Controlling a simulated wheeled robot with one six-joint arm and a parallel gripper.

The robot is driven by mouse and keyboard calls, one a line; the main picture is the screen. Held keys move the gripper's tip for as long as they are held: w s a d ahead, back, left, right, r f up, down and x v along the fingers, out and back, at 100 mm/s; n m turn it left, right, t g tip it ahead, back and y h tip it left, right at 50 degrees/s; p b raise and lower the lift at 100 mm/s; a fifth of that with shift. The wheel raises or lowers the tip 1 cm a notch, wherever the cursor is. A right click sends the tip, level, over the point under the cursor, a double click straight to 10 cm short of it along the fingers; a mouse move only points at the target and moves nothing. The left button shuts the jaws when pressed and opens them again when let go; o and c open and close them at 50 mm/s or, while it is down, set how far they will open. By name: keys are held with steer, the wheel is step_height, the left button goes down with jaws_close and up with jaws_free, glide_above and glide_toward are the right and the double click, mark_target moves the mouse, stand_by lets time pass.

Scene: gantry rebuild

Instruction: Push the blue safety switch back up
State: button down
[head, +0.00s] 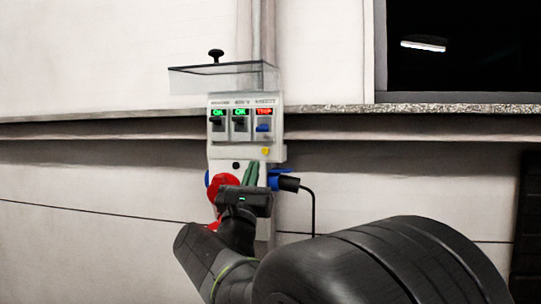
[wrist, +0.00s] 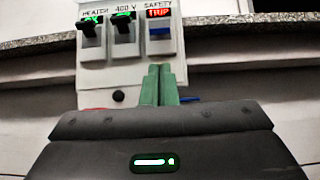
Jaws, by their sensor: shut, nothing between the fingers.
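The blue safety switch (head: 263,128) is the rightmost of three switches on a pale wall box (head: 222,150). Its lever is down and the display above it reads TRIP in red. The other two switches have black levers and green OK displays. My gripper (head: 251,174) has green fingers, shut and empty, in front of the lower box. The fingers also show in the wrist view (wrist: 159,84), pointing up below the switch row. The gap between fingertips and box is unclear.
A clear cover (head: 224,78) with a black knob stands raised above the switches. A red plug (head: 222,187) and a black-blue plug with a cable (head: 288,183) stick out low on the box. A stone ledge (head: 420,109) runs along the wall.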

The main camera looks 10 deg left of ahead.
mark_target(263, 128)
steer(key=p+x, duration=0.3)
steer(key=x, duration=0.6)
steer(key=shift+w+r, duration=0.1)
steer(key=shift+w, duration=0.1)
steer(key=shift+s+r+g+p, duration=0.25)
steer(key=shift+g+p, duration=0.15)
steer(key=shift+p, duration=0.15)
